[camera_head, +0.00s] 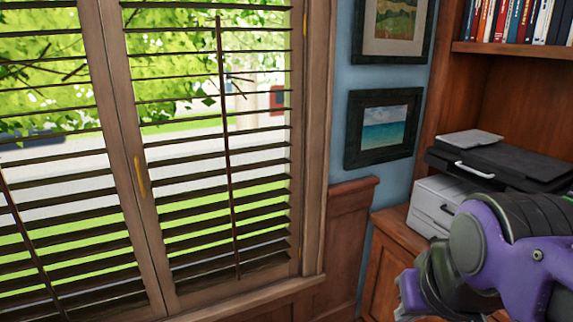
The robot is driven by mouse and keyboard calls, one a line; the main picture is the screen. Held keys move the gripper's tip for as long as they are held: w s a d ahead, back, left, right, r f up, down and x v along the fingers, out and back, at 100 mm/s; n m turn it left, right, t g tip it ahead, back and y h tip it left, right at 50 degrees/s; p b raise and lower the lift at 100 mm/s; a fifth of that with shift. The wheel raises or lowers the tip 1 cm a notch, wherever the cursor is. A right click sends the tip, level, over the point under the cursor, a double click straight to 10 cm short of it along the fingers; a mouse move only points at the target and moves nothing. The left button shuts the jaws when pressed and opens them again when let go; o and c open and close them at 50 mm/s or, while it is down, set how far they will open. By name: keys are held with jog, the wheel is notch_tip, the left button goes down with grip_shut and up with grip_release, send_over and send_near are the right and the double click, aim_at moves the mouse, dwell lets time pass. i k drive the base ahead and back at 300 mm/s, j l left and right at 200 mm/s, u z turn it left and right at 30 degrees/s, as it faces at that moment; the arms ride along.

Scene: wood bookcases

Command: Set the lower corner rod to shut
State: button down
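A wooden louvred shutter with dark slats covers the window. Its right panel (298,200) has a thin upright tilt rod (229,160) down the middle of the slats. A second tilt rod (25,235) shows on the left panel, leaning in the picture and cut off by the frame. I cannot tell which is the lower corner rod. The slats in both panels are open, with greenery showing between them. My gripper (408,295) is at the lower right, right of the shutter and apart from both rods. Its fingers are not clear enough to judge.
A wood bookcase (440,95) stands at the right, with books (515,20) above and a white printer or box (435,205) below a black case (500,163). Two framed pictures hang on the blue wall. The space before the right panel looks clear.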

aim_at(217, 19)
jog(key=i+j+u, duration=0.2)
jog(key=i+u, duration=0.75)
jog(key=i, duration=0.15)
jog(key=l, duration=0.05)
